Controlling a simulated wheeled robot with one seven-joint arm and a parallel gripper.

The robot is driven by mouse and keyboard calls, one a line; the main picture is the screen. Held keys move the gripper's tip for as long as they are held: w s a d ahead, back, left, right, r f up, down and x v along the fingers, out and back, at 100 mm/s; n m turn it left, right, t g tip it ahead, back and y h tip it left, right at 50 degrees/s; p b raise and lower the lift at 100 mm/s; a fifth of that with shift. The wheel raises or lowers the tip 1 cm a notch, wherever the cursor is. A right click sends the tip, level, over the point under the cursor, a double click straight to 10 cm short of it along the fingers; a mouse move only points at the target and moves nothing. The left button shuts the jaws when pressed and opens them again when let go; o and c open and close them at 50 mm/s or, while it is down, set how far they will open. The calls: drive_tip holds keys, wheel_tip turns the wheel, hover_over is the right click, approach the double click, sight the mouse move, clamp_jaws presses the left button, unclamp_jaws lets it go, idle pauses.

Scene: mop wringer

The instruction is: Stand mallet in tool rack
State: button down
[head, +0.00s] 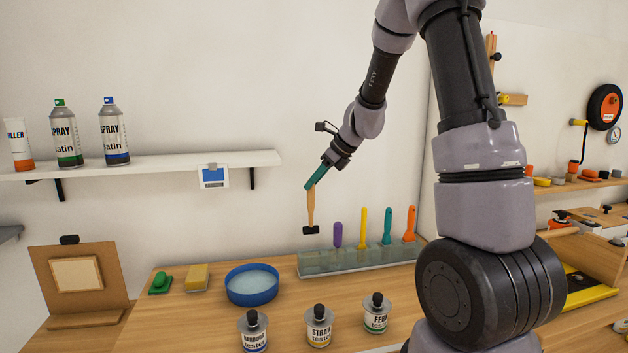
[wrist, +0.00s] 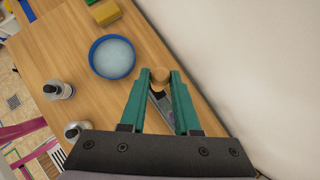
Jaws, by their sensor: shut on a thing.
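The mallet (head: 311,208) has a wooden handle and a dark head, and hangs head down in the head view. My gripper (head: 311,188) is shut on the upper end of its handle, above the left end of the rack. In the wrist view the round handle end (wrist: 160,75) shows between the green fingertips of my gripper (wrist: 160,79). The tool rack (head: 345,261) is a clear, long holder at the back of the bench. Several coloured tools stand in it: purple, yellow, teal and orange. The mallet head is above the rack's left part, apart from it.
A blue bowl (head: 252,287) of pale liquid stands left of the rack; a yellow sponge (head: 197,277) lies beside it. Several labelled bottles, including one marked STRAW (head: 319,328), stand in front. A wall shelf (head: 150,164) with spray cans is at upper left.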

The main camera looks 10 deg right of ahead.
sight(314, 208)
drive_tip(key=shift+w+f, duration=0.1)
drive_tip(key=shift+f, duration=0.1)
drive_tip(key=shift+d+f, duration=0.1)
drive_tip(key=shift+f, duration=2.55)
drive_tip(key=shift+f, duration=1.4)
drive_tip(key=shift+f, duration=2.15)
drive_tip(key=c, duration=0.6)
unclamp_jaws()
drive_tip(key=shift+o, duration=0.2)
